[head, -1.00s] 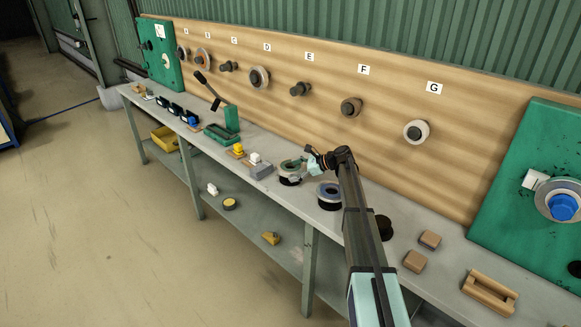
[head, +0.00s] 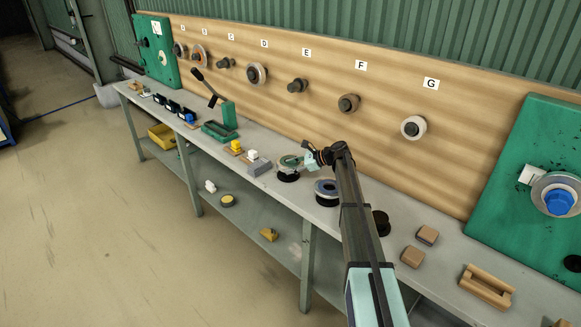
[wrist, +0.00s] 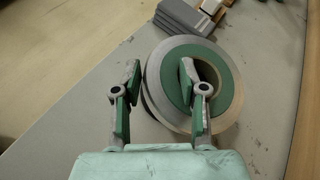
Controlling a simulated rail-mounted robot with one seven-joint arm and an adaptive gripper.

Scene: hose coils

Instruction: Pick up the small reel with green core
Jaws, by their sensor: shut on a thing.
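The small reel with the green core (head: 288,170) is at the bench's middle, a light grey ring around a green core. In the wrist view the reel (wrist: 229,112) fills the middle, with its open centre showing. My gripper (wrist: 160,72) is shut on the reel's side: one finger is outside the rim, the other reaches into the hole in the green core. In the head view my gripper (head: 300,161) is at the reel's top. Black shows under the reel; I cannot tell whether it is clear of the bench.
Another reel with a blue core (head: 326,187) stands close to the right. A grey block with a white top (head: 257,164) is to the left. A black reel (head: 381,222) and brown blocks (head: 427,235) lie further right. The pegboard (head: 330,80) rises behind the bench.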

